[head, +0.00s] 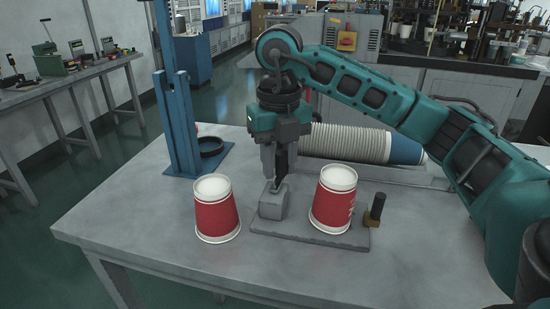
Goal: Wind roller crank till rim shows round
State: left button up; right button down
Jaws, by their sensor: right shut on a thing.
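My right gripper (278,182) reaches down to the top of a small grey block (273,206) on a flat grey base plate (310,238). Its fingers are shut on a small part there, which I take to be the roller crank; the fingers mostly hide it. A red paper cup (331,205) with a white top stands on the plate to the right of the block, mouth down and leaning slightly. Its rim lies low at the plate, and its form cannot be told at this size. My left gripper is out of view.
A second red cup (217,213) stands mouth down on the grey table (150,225), left of the plate. A long stack of nested cups (350,143) lies behind. A blue upright frame (178,110) with a black ring (211,147) stands back left. The front of the table is clear.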

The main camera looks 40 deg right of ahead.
aim_at(280, 148)
jog(key=shift+s+d, duration=0.1)
jog(key=shift+s, duration=0.05)
dwell(0.3)
jog(key=c, duration=1)
grip_release()
jog(key=shift+s, duration=0.1)
jog(key=shift+o, duration=0.2)
jog(key=shift+r, duration=0.4)
notch_tip(280, 148, up, 12)
jog(key=p, duration=0.5)
